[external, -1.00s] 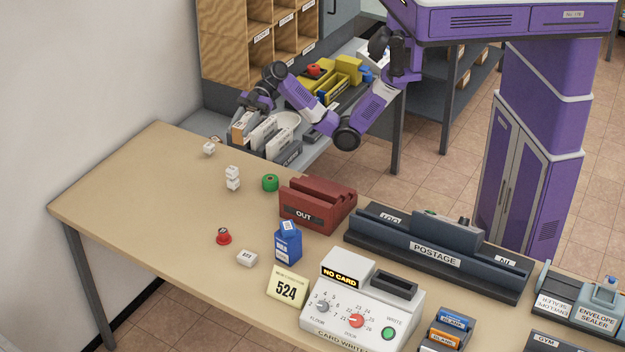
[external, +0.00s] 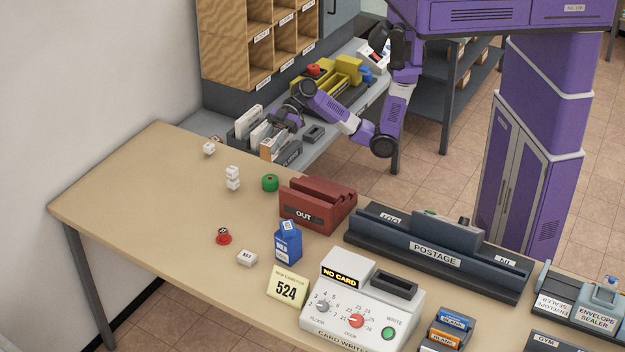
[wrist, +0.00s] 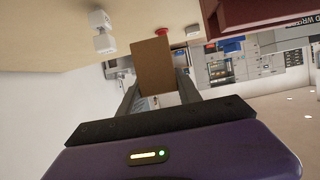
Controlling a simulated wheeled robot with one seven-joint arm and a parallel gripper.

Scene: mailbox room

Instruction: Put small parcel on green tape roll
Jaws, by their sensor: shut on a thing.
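My gripper (wrist: 158,92) is shut on the small parcel (wrist: 154,65), a flat brown box between its two fingers in the wrist view. In the external view the parcel (external: 275,147) hangs by the grey file rack behind the table, with my arm reaching over it from the right. The green tape roll (external: 270,183) lies on the tan table, left of the red OUT tray. The parcel is behind the tape roll in the external view and apart from it. The tape roll does not show in the wrist view.
The red OUT tray (external: 318,204) stands right beside the tape roll. Stacked white cubes (external: 233,178) stand to its left, and a red button (external: 224,237) and blue box (external: 288,245) lie in front. The table's left part is mostly clear. The file rack (external: 262,140) stands behind.

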